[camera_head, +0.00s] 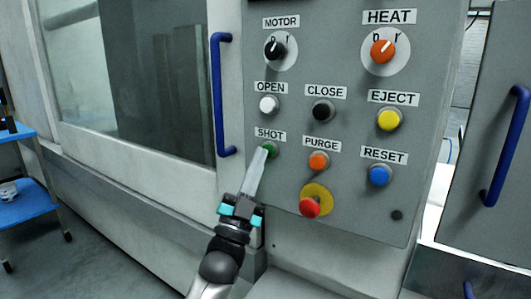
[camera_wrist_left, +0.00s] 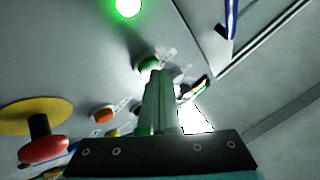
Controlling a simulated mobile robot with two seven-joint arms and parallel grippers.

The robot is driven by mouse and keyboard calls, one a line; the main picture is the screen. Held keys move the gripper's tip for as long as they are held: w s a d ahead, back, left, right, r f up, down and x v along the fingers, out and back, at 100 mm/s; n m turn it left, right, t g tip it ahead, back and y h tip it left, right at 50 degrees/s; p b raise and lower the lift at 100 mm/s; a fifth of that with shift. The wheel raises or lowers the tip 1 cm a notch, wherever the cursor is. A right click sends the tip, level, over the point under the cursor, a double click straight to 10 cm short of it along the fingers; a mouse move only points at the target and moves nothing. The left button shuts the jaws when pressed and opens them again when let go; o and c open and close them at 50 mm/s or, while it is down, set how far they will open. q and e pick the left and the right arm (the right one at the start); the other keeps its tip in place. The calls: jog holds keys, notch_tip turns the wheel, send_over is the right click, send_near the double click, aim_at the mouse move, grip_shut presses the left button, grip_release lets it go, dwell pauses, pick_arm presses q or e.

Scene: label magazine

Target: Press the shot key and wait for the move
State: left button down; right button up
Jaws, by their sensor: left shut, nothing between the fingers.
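The green SHOT key (camera_head: 270,149) is on the grey control panel, under its SHOT label (camera_head: 270,134). My left gripper (camera_head: 264,152) is shut and empty, with its long pale fingertips at the key's left edge in the head view. In the left wrist view the shut fingers (camera_wrist_left: 158,78) point at the green key (camera_wrist_left: 148,62) and hide part of it. I cannot tell whether they touch it or whether it is pushed in. A green lamp (camera_wrist_left: 126,7) glows bright in the left wrist view. My right gripper is not in view.
The orange PURGE key (camera_head: 318,160) and red stop button (camera_head: 310,206) are right of the fingers. OPEN (camera_head: 268,104) and CLOSE (camera_head: 322,110) keys sit above. A blue door handle (camera_head: 217,95) sticks out at the left. A blue cart (camera_head: 20,205) stands far left.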

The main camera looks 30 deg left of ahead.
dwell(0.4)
pick_arm(q)
jog(key=shift+s+a+p, duration=0.1)
jog(key=shift+s+p, duration=0.35)
jog(key=shift+s, duration=0.35)
jog(key=shift+s, duration=0.1)
jog(key=s+p, duration=0.1)
jog(key=s, duration=0.1)
jog(key=s+p, duration=0.1)
jog(key=s, duration=0.2)
jog(key=shift+a, duration=0.2)
jog(key=shift+w+f, duration=0.1)
dwell(0.4)
